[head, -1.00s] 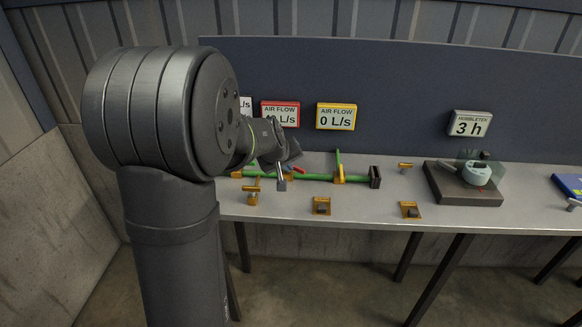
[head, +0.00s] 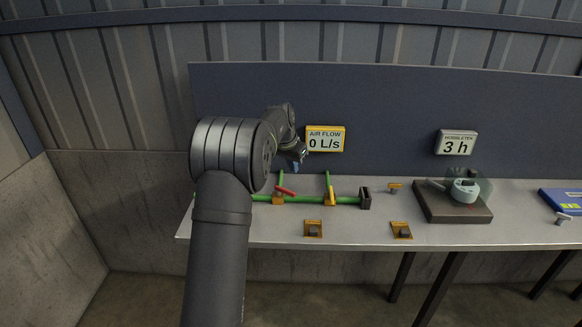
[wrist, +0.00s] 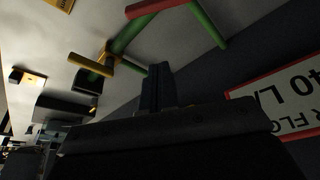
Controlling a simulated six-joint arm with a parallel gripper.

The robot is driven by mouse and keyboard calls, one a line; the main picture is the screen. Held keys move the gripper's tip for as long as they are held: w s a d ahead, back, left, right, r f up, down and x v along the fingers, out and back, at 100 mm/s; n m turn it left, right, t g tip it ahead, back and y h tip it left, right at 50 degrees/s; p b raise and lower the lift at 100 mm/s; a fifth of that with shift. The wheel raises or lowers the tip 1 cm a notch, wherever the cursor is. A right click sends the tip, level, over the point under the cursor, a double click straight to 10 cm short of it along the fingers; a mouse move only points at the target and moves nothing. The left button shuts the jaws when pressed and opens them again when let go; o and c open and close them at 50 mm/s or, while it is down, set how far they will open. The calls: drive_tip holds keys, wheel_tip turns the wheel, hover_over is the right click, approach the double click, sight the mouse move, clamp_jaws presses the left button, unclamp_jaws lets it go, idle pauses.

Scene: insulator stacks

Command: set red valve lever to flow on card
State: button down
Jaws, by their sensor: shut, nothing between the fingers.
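The red valve lever (head: 286,191) sits on the green pipe (head: 345,200) on the bench, slanting down to the right in the head view. It also shows at the top of the wrist view (wrist: 152,8). My gripper (head: 300,158) is above the lever and apart from it, near the blue back panel. In the wrist view the fingers (wrist: 157,85) are together and empty. A red-bordered air flow card (wrist: 285,95) appears upside down and partly cut off in the wrist view, reading about 40 L. My arm hides it in the head view.
A yellow valve lever (head: 331,195) and the dark pipe end (head: 365,198) are to the right. A yellow-bordered card (head: 325,139) reads 0 L/s. A dark block with a teal device (head: 465,188) stands further right.

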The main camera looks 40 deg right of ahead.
sight(287, 191)
drive_tip(key=x, duration=0.7)
drive_tip(key=shift+a, duration=0.15)
drive_tip(key=shift+s+a+r, duration=0.1)
drive_tip(key=shift+s+a, duration=0.05)
drive_tip(key=shift+a, duration=0.35)
drive_tip(key=shift+s+a, duration=0.15)
drive_tip(key=shift+a, duration=0.4)
drive_tip(key=shift+s+a, duration=0.2)
drive_tip(key=shift+a, duration=0.55)
drive_tip(key=shift+s+a+m, duration=0.25)
drive_tip(key=shift+a+m, duration=0.35)
drive_tip(key=shift+a, duration=0.25)
